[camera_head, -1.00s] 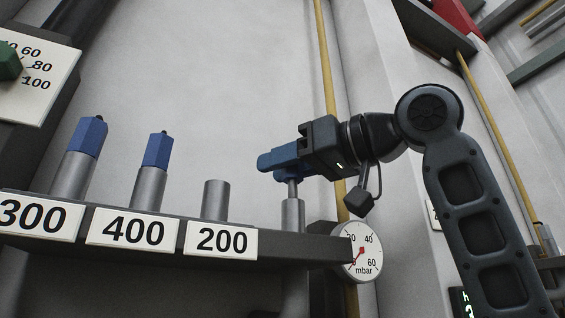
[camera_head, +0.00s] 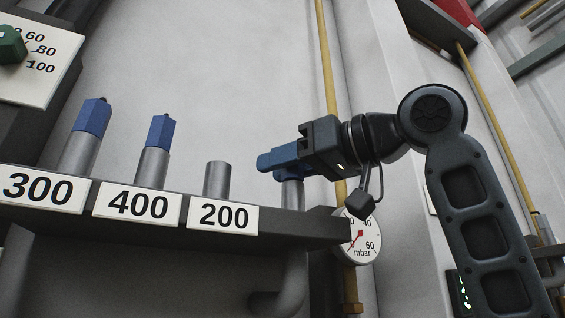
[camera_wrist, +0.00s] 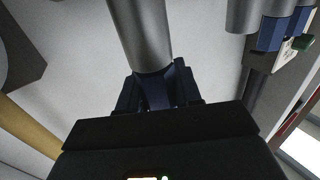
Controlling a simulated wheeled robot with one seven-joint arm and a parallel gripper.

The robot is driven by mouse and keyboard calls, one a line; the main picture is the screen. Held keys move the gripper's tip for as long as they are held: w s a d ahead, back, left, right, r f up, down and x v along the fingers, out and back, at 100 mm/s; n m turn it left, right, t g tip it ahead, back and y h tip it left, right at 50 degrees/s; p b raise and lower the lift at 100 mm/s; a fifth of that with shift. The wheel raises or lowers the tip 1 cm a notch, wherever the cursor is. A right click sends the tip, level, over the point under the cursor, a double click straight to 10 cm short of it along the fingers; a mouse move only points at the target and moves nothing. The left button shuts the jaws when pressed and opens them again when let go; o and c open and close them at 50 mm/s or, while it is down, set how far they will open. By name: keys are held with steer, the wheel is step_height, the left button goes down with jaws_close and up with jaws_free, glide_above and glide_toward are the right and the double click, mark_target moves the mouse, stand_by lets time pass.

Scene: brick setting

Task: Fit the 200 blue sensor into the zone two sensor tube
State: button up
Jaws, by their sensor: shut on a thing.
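The blue sensor (camera_head: 292,172) is held in my gripper (camera_head: 283,159), which is shut on it. It stands at the mouth of an unlabelled grey tube (camera_head: 292,195) at the right end of the shelf. Its blue body meets the tube rim in the head view, with no stem showing between them. In the wrist view the blue sensor (camera_wrist: 157,92) sits between my jaws at the end of the grey tube (camera_wrist: 142,35). The gripper hides much of the sensor. The grey holder above the 200 label (camera_head: 216,180) is empty.
Blue sensors stand in the holders labelled 300 (camera_head: 92,116) and 400 (camera_head: 161,131). A round mbar gauge (camera_head: 359,238) is below and right of the tube. A yellow pipe (camera_head: 327,70) runs behind my gripper. The wall area above the shelf is clear.

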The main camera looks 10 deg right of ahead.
steer(key=o, duration=1.1)
steer(key=shift+f, duration=0.1)
steer(key=shift+o, duration=0.4)
steer(key=o, duration=0.4)
steer(key=shift+c, duration=0.2)
step_height(320, 180, up, 6)
steer(key=p, duration=0.5)
